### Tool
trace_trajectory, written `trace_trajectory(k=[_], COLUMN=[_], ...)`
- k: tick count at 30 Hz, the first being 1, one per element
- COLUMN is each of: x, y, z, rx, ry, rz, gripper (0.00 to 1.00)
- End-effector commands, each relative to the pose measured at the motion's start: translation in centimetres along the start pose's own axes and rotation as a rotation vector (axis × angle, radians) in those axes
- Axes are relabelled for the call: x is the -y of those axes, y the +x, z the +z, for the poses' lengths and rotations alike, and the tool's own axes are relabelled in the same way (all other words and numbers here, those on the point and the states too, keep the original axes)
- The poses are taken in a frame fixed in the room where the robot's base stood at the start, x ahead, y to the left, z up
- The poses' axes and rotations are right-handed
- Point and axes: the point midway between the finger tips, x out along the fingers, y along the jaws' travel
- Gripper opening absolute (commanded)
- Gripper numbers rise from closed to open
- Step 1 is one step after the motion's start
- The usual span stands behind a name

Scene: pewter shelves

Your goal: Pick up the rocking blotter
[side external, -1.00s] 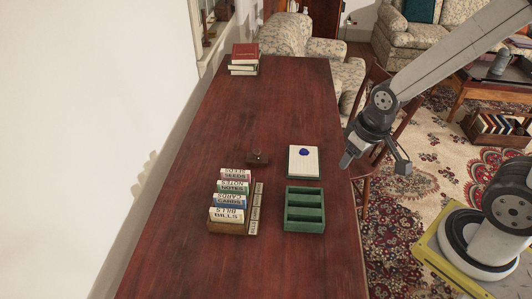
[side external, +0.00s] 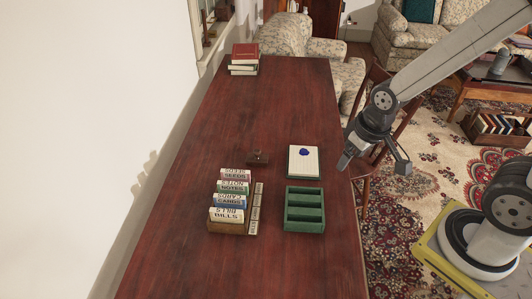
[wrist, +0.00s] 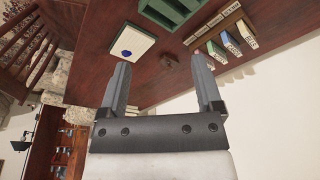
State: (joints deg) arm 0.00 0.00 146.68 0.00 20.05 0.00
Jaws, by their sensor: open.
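The rocking blotter appears to be the small dark brown piece with a knob (side external: 257,158), lying on the wooden table behind the labelled card holder. It also shows in the wrist view as a small brown shape (wrist: 171,62), too small there for detail. My gripper (side external: 373,164) is off the table's right edge, above floor level, right of the blotter and well apart from it. In the wrist view my gripper's two fingers (wrist: 160,64) stand wide apart with nothing held between them.
A white pad with a blue blob (side external: 303,161) lies between the blotter and my gripper. A green compartment tray (side external: 304,228) and a wooden holder of labelled cards (side external: 226,228) stand nearer. Books (side external: 244,59) are stacked at the far end. The table's left side is clear.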

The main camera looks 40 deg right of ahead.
Motion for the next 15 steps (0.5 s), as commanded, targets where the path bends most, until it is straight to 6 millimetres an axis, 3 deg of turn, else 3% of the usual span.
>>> trace_trajectory(k=[8,15], x=[0.0,0.0], y=[0.1,0.9], z=[-0.8,-4.7], rx=[0.003,0.022], ry=[-0.023,-0.144], rz=[0.0,-0.002], gripper=[0.84,0.84])
